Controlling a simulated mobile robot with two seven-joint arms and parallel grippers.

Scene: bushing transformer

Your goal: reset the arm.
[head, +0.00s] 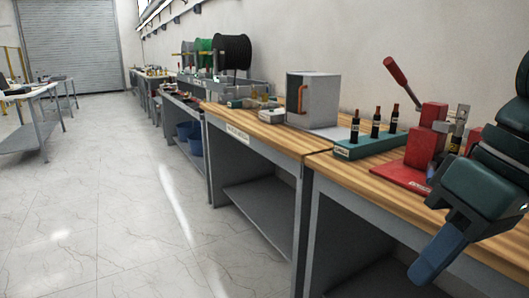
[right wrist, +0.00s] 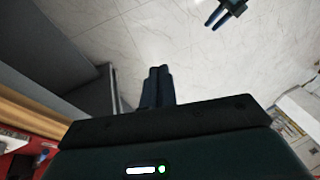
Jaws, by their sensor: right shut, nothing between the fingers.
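My right gripper (head: 428,268) hangs at the right of the head view, in front of the workbench edge, its blue fingers pointing down toward the floor. In the right wrist view its two dark fingers (right wrist: 158,85) lie together with nothing between them. My left gripper does not show in the head view.
A wooden-topped workbench (head: 278,140) runs along the right wall. On it are a red press (head: 424,145), a teal stand (head: 368,146) with 3 dark bushings, and a grey box (head: 322,95). Cable spools (head: 232,52) stand farther back.

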